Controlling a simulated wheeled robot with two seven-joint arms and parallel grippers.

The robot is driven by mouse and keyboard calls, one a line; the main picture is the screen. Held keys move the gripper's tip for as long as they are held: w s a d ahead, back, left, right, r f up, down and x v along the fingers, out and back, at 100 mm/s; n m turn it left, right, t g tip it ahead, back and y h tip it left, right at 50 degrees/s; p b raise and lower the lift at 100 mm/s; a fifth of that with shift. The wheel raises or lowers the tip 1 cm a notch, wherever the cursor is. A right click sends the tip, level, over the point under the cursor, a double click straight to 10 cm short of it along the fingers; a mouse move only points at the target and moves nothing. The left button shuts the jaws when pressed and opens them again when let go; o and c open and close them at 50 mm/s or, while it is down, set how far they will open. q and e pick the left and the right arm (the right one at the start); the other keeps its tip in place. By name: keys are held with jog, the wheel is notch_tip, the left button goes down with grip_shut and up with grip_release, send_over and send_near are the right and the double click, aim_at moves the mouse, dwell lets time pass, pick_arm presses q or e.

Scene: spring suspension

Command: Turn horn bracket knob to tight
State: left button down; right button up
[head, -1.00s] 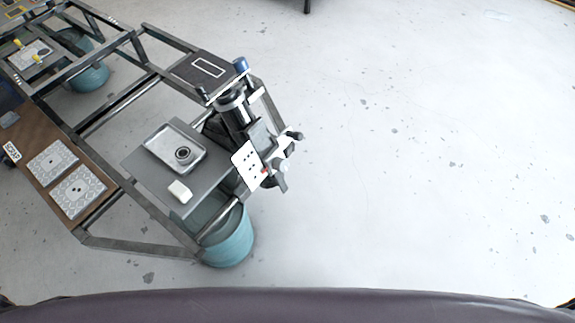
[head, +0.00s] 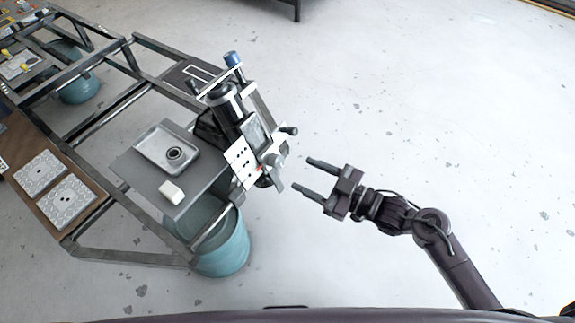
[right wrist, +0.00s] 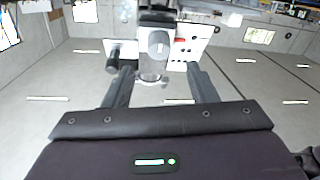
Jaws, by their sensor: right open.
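A dark cylindrical device (head: 228,112) with a white panel (head: 242,160) and several knobs stands at the frame's right end. A grey knob with an oblong grip (head: 274,160) faces my right gripper; it also shows in the right wrist view (right wrist: 158,43). A black knob (head: 290,130) sticks out beside it and shows at left in the right wrist view (right wrist: 113,62). I cannot tell which one is the horn bracket knob, as no label is readable. My right gripper (head: 301,174) is open and empty, its fingers pointing at the device with a gap between. My left gripper is out of view.
A grey metal tray (head: 168,150) holding a dark ring and a white block (head: 172,192) rest on a grey plate left of the device. A teal drum (head: 222,245) stands below. Metal frame rails (head: 130,257) run leftward. The floor at right is clear.

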aim_at(280, 163)
jog(key=x, duration=0.6)
jog(key=shift+c, duration=0.4)
jog(key=c, duration=0.9)
jog(key=shift+r+m+t+p, duration=0.1)
jog(key=shift+m+t+p, duration=0.3)
jog(key=shift+m+p, duration=0.55)
jog(key=m+t+h+p, duration=0.1)
jog(key=m+h+p, duration=0.1)
jog(key=m+p, duration=0.3)
jog(key=m+t+h+p, duration=0.1)
jog(key=m+h+p, duration=0.1)
jog(key=m+p, duration=0.3)
jog(key=m+t+h+p, duration=0.1)
jog(key=m+h+p, duration=0.1)
jog(key=m+p, duration=0.3)
jog(key=shift+s+a+r+m+h, duration=0.25)
jog(key=shift+a+r+m+h, duration=0.1)
jog(key=shift+m, duration=0.2)
jog(key=m+h+p, duration=0.1)
jog(key=m+p, duration=0.1)
jog(key=p, duration=0.1)
jog(key=shift+m, duration=0.4)
jog(key=shift+f+m+h+p, duration=0.1)
jog(key=shift+m+h+p, duration=0.15)
jog(key=shift+m+p, duration=0.35)
jog(key=shift+f+g, duration=0.1)
jog(key=shift+g, duration=0.2)
